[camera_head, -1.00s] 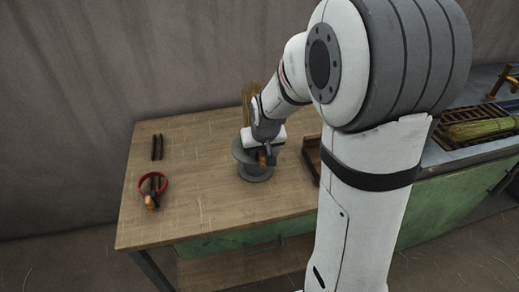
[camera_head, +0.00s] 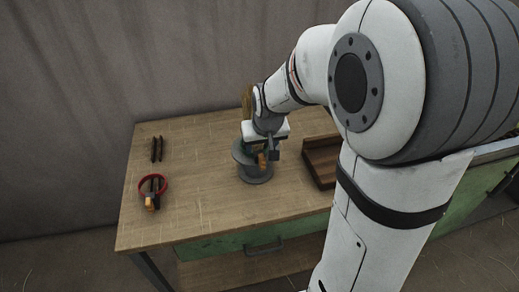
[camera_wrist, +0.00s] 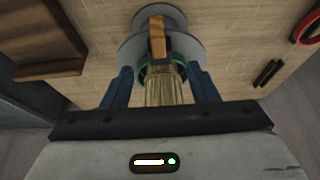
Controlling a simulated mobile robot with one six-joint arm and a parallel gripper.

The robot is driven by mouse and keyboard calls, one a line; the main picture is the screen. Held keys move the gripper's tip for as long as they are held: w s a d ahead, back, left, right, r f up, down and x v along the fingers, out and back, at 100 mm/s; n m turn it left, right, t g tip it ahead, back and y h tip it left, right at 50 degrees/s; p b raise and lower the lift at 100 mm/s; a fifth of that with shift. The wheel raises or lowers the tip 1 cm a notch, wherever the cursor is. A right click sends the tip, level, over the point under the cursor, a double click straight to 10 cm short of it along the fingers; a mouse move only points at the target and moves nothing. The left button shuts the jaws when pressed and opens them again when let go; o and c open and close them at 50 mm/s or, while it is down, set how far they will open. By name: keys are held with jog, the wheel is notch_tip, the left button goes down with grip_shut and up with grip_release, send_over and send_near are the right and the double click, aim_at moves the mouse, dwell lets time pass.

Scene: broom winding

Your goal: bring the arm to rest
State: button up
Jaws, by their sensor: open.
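My gripper (camera_head: 272,150) is above the grey round stand (camera_head: 251,172) near the middle of the workbench. In the wrist view my gripper (camera_wrist: 161,78) is open, with a blue finger on either side of straw bristles (camera_wrist: 163,92). A green ring (camera_wrist: 178,73) goes around the bristles, and a wooden handle end (camera_wrist: 157,37) points away over the stand. A gap shows between each finger and the bristles near the tips. In the head view my wrist hides most of the broom.
The workbench (camera_head: 205,208) has a red ring tool (camera_head: 141,187) with an orange part at front left and two dark bars (camera_head: 157,149) behind it. A brown wooden tray (camera_head: 318,165) stands right of the stand, close to my arm.

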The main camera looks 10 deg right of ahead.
jog(key=v, duration=0.3)
jog(key=shift+s+r, duration=0.2)
jog(key=shift+r, duration=0.05)
jog(key=s+r+g+p, duration=0.1)
jog(key=s+r+p, duration=0.1)
jog(key=s, duration=0.7)
jog(key=s+r+g+p, duration=0.1)
jog(key=s+r+p, duration=0.1)
jog(key=s, duration=0.7)
jog(key=shift+p+v, duration=0.3)
jog(key=shift+v, duration=0.6)
